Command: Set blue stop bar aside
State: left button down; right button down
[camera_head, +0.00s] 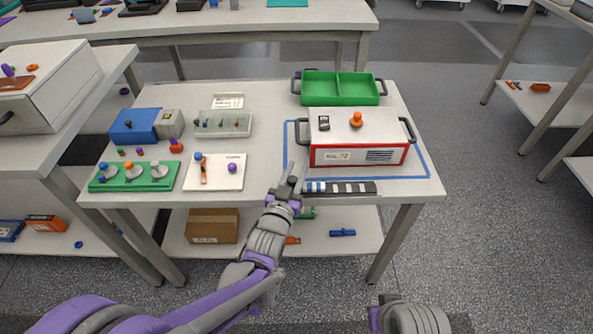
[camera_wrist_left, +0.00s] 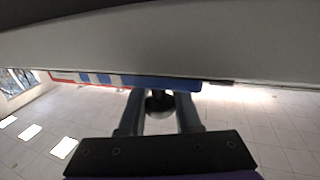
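A strip with blue, white and black segments (camera_head: 345,188) lies along the front edge of the middle table; its left part is blue and white. I take this for the stop bar. A plain blue bar (camera_head: 342,233) lies on the shelf below. My left gripper (camera_head: 296,172) is at the table's front edge, beside the strip's left end. In the left wrist view a blue bar (camera_wrist_left: 165,83) crosses just beyond the spread fingers (camera_wrist_left: 160,112); I see no grip on it. My right gripper (camera_head: 383,303) is only partly in view at the bottom, its fingers unclear.
A white and red box (camera_head: 360,155) with an orange knob stands inside a blue outline, with a green tray (camera_head: 340,90) behind it. A white board (camera_head: 215,180), a green fixture (camera_head: 120,187) and a blue box (camera_head: 132,125) stand left.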

pick_arm(q)
jog(key=c, duration=0.9)
grip_release()
jog(key=shift+a, duration=0.2)
jog(key=o, duration=0.3)
jog(key=shift+a, duration=0.15)
jog(key=v, duration=1)
jog(key=shift+s+p, duration=0.35)
jog(key=shift+s, duration=0.1)
